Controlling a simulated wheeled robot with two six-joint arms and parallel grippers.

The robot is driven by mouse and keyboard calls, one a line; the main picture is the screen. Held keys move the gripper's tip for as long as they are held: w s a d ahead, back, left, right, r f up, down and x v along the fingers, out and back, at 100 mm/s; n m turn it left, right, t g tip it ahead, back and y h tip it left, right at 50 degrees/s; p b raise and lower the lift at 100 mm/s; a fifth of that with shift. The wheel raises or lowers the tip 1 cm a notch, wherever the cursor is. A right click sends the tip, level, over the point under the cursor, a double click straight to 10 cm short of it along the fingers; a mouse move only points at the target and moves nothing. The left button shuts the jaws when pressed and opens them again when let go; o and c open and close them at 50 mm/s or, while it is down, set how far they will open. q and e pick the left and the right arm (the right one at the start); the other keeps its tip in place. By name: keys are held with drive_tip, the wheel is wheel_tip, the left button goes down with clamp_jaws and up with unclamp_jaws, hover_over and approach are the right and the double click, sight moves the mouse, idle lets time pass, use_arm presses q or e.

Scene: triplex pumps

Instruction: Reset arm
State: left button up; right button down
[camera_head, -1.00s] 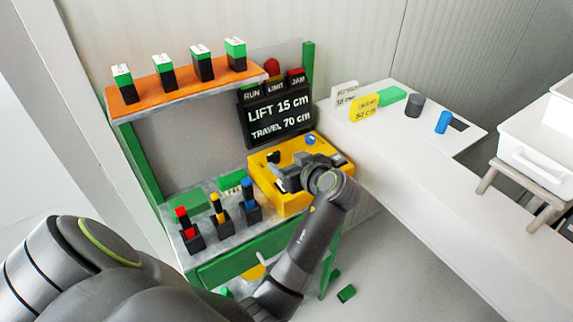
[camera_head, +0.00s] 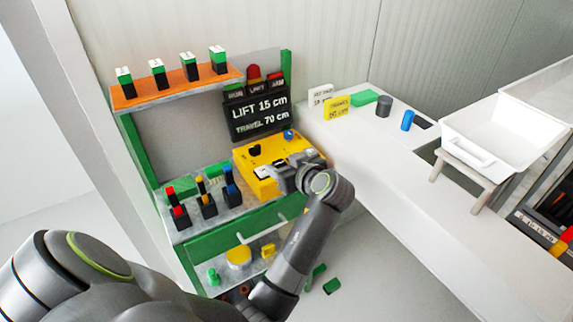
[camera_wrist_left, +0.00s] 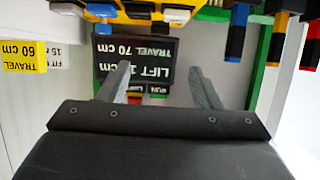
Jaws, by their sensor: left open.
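My left gripper (camera_head: 280,178) is at the front of the yellow box (camera_head: 300,144) on the green-framed bench, in the head view. Its arm reaches up from the bottom of the picture. In the left wrist view its two fingers (camera_wrist_left: 160,85) stand apart with nothing between them. The black sign (camera_head: 260,112), reading "LIFT 15 cm, TRAVEL 70 cm", appears upside down behind the fingers there. In the head view I cannot tell whether the gripper touches the box. My right gripper does not show.
Black stands with red, yellow and blue tops (camera_head: 207,202) stand left of the box. An orange shelf (camera_head: 175,88) holds several green-and-black blocks. Green pieces (camera_head: 332,286) lie on the floor.

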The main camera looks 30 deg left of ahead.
use_arm(q)
drive_tip(key=s+a+f+m+g+h, duration=0.1)
drive_tip(key=s+f+m+h, duration=0.2)
drive_tip(key=s+f, duration=0.4)
drive_tip(key=s+a+f+m+h, duration=0.2)
drive_tip(key=s+f+m, duration=0.1)
drive_tip(key=s+f, duration=0.4)
drive_tip(key=s+d+f+m+g+h, duration=0.1)
drive_tip(key=s+d+m+h, duration=0.15)
drive_tip(key=s, duration=0.65)
drive_tip(key=s+d+m+h, duration=0.2)
drive_tip(key=s+m+h, duration=0.1)
drive_tip(key=s, duration=0.6)
wheel_tip(320, 180, down, 25)
drive_tip(key=a+g, duration=0.2)
drive_tip(key=s+d+f, duration=0.1)
drive_tip(key=s+f, duration=1.3)
drive_tip(key=f, duration=0.2)
drive_tip(key=shift+s+d+g, duration=0.3)
drive_tip(key=shift+d+g, duration=0.1)
drive_tip(key=shift+h, duration=0.25)
